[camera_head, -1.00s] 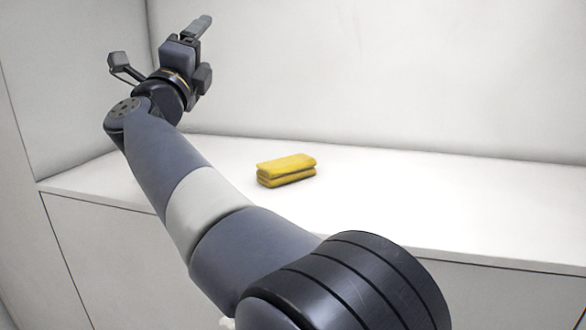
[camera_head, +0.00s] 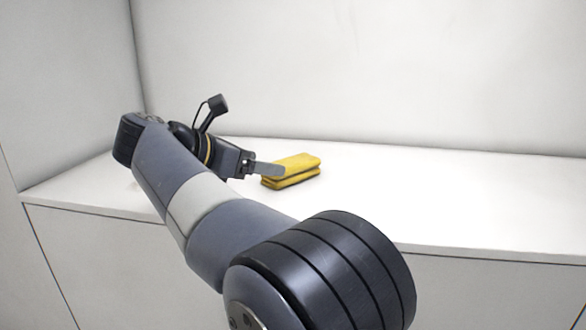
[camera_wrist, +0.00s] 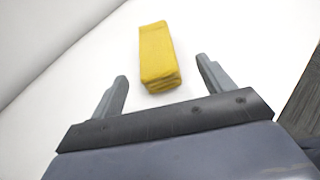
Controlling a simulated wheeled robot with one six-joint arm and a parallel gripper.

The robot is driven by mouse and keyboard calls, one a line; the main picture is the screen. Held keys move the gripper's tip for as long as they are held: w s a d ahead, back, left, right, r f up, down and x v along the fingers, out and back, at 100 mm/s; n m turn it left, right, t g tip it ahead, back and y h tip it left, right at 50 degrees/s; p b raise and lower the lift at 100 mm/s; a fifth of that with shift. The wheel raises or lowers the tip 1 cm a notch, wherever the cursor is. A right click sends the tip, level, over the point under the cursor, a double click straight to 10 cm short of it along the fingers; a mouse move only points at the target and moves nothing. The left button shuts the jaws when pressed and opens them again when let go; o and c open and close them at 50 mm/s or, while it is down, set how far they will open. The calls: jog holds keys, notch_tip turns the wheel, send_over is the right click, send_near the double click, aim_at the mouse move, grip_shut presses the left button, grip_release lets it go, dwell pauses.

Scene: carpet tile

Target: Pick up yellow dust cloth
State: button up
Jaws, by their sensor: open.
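In the wrist view the cloth (camera_wrist: 157,52) lies ahead of my gripper (camera_wrist: 165,82). The two grey fingers are spread apart, with the cloth's near end roughly between their tips. I cannot tell whether a finger touches it. Nothing is held.
The white counter top (camera_head: 420,205) is clear to the right of the cloth. A white back wall (camera_head: 370,70) rises behind it and a side wall (camera_head: 65,90) stands at the left. The counter's front edge drops to plain cabinet fronts.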

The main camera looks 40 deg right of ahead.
aim_at(292, 170)
jog(key=shift+w+f+p+x, duration=0.1)
jog(key=shift+p+x, duration=0.45)
jog(key=shift+x, duration=1.25)
jog(key=shift+w+f+p+x, duration=0.1)
jog(key=shift+p+x, duration=0.45)
jog(key=shift+x, duration=1.25)
jog(key=shift+a, duration=0.1)
jog(key=shift+c, duration=0.4)
jog(key=c, duration=1)
jog(key=shift+r, duration=0.1)
